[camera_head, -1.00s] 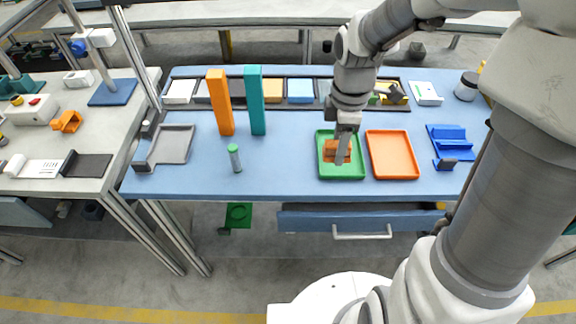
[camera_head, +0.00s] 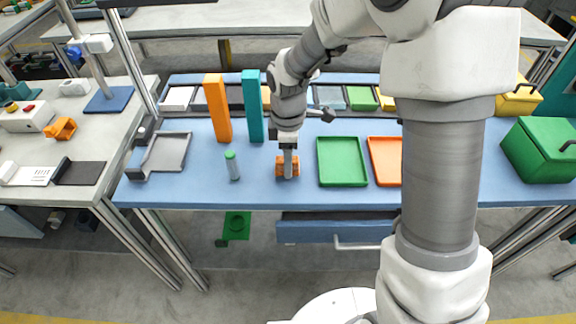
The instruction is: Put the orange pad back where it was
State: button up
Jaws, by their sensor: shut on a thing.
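The orange pad (camera_head: 281,172) is a small block in the head view, between the small grey cylinder and the green tray. My gripper (camera_head: 288,172) points straight down and is shut on the pad, its fingers hiding the middle of it. The pad is at or just above the blue table top; I cannot tell if it touches. The green tray (camera_head: 342,162) to the right of the gripper is empty. The orange tray (camera_head: 385,160) beside it is partly hidden by my arm.
A grey cylinder with a green top (camera_head: 232,166) stands close left of the pad. Tall orange (camera_head: 217,108) and teal (camera_head: 252,106) blocks stand behind it. A grey tray (camera_head: 166,152) is at the left. A green box (camera_head: 541,150) stands at the right. Blue table (camera_head: 250,194) is bare in front.

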jog(key=shift+f, duration=0.85)
jog(key=shift+f, duration=0.1)
jog(key=o, duration=1.2)
